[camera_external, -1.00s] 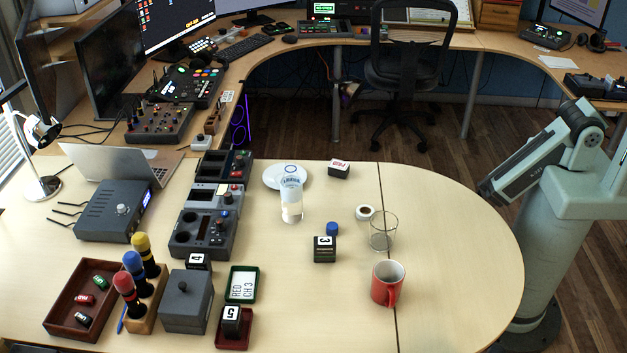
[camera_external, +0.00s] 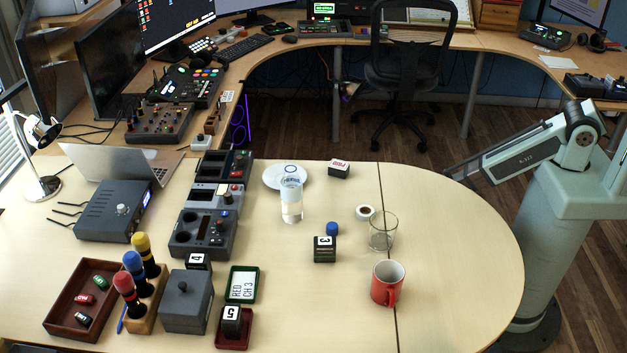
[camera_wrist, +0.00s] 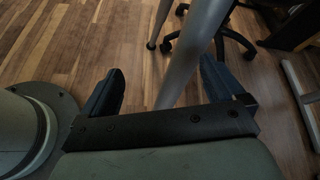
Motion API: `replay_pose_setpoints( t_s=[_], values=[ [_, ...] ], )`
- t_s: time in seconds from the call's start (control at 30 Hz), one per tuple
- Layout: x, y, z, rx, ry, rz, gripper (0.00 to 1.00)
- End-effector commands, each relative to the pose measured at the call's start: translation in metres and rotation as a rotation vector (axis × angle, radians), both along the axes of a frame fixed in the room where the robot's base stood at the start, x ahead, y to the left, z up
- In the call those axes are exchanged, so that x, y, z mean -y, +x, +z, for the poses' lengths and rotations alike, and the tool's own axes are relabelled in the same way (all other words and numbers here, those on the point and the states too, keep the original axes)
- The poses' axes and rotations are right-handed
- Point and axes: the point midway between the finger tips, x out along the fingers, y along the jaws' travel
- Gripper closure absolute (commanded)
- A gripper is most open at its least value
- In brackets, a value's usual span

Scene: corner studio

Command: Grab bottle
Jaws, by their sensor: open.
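The bottle (camera_external: 291,208), clear with a pale lower part, stands upright on the light wooden table, left of the table's middle. In the wrist view my gripper (camera_wrist: 161,68) shows two dark fingers spread wide apart with nothing held between them. The wrist camera looks down at the wooden floor and a table leg, and the bottle is not in that view. In the external view my arm is at the right, beyond the table's rounded edge, well away from the bottle. The gripper's fingers cannot be made out there.
A saucer (camera_external: 274,178) sits close behind the bottle. A clear glass (camera_external: 382,234), a red mug (camera_external: 384,289), a block marked 3 (camera_external: 325,255) and a blue cap (camera_external: 332,229) stand to its right. Dark devices (camera_external: 205,234) line its left. The table's right end is clear.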

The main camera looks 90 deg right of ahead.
Motion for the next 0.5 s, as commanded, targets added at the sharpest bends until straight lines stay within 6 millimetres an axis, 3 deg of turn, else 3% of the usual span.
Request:
replay_pose_setpoints(
  t_s=[0.03,0.2,0.5],
  values=[
    [0.016,0.033,0.008,0.033,0.029,-0.061,0.05],
    [0.066,0.117,0.051,0.14,0.118,-0.236,0.05],
    [0.18,0.236,0.15,0.344,0.267,-0.494,0.05]
  ],
)
